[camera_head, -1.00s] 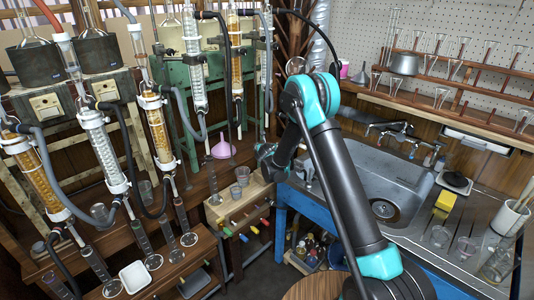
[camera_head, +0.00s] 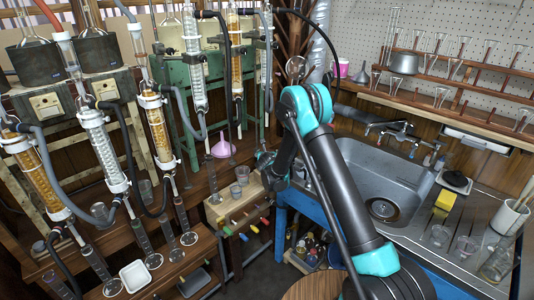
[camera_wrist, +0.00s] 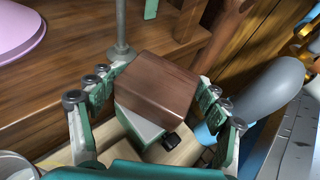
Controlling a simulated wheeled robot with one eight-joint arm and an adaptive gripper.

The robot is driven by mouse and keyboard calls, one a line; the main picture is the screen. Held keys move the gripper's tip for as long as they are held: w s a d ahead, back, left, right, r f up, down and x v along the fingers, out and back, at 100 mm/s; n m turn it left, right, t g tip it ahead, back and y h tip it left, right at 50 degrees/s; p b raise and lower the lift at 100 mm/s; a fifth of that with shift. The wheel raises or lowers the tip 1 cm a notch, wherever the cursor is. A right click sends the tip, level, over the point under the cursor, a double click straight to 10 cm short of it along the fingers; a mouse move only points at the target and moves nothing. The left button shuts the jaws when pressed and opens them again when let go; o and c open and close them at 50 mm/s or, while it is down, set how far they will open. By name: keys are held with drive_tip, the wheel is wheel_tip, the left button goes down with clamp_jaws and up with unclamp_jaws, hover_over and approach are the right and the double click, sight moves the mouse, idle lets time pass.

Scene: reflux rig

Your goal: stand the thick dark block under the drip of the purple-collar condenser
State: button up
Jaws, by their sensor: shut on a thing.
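My gripper (camera_wrist: 157,105) is shut on a thick dark brown wooden block (camera_wrist: 158,85). The block is tilted in the wrist view, with its broad face toward the camera. In the head view my gripper (camera_head: 266,165) is small and dark, above the small wooden cabinet by the sink, and the block cannot be made out there. Several glass condensers with amber or clear coils stand at left and centre, among them an amber one (camera_head: 158,130) and a clear one (camera_head: 103,150). I cannot tell which has a purple collar.
Beakers (camera_head: 238,182) stand on the cabinet (camera_head: 228,210). Several cylinders (camera_head: 143,240) stand below the condensers. The sink (camera_head: 385,185) is at right.

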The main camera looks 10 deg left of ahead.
drive_tip(key=o, duration=1.1)
drive_tip(key=shift+c, duration=0.2)
drive_tip(key=shift+r, duration=0.1)
drive_tip(key=shift+r, duration=0.3)
drive_tip(key=v, duration=1.2)
drive_tip(key=shift+r, duration=0.2)
